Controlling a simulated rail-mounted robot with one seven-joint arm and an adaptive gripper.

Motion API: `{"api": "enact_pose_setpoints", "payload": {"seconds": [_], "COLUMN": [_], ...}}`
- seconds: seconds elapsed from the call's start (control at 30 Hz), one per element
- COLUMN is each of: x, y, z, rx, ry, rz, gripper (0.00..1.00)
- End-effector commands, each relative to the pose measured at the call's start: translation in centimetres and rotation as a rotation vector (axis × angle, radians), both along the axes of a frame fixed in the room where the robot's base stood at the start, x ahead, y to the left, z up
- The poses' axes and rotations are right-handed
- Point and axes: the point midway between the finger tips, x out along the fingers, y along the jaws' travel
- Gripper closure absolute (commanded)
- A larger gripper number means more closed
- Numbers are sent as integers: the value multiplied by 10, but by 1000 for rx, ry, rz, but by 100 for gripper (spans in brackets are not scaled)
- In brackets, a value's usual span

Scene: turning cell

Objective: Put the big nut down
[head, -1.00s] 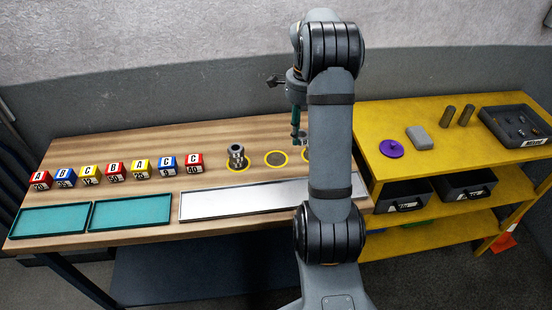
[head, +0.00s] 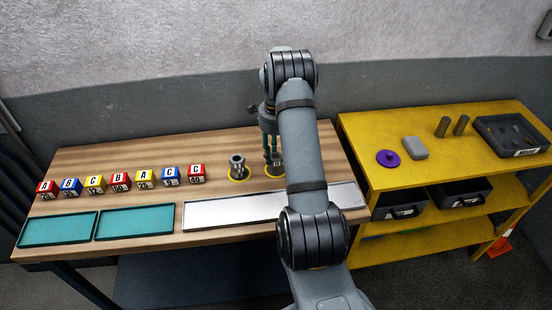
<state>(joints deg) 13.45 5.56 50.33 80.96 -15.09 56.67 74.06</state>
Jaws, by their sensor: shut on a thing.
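My gripper (head: 272,157) is pointing down over the middle yellow ring (head: 266,176) on the wooden bench. It is shut on a small grey metal piece, the big nut (head: 278,160), at or just above that ring. My arm hides part of it, and I cannot tell whether it touches the bench. A stack of grey metal nuts (head: 237,164) stands in the left yellow ring, just left of my gripper and apart from it.
Several lettered cubes (head: 119,179) stand in a row on the left. Two teal trays (head: 135,222) and a long silver plate (head: 232,214) lie along the front. A yellow shelf (head: 375,130) on the right holds a purple knobbed disc (head: 388,158) and a black bin (head: 512,137).

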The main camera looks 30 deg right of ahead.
Motion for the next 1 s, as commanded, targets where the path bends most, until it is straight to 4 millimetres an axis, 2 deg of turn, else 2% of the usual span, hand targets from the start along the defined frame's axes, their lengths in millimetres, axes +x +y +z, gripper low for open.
{"api": "enact_pose_setpoints", "payload": {"seconds": [0.23, 0.67, 0.7, 1.0], "x": [-1, -1, -1, -1], "y": [0, 0, 0, 0], "z": [-31, -39, -38, -38], "rx": [1, 1, 1, 1], "ry": [4, 2, 2, 3], "rz": [1, 1, 1, 1], "gripper": [97, 97, 64, 46]}}
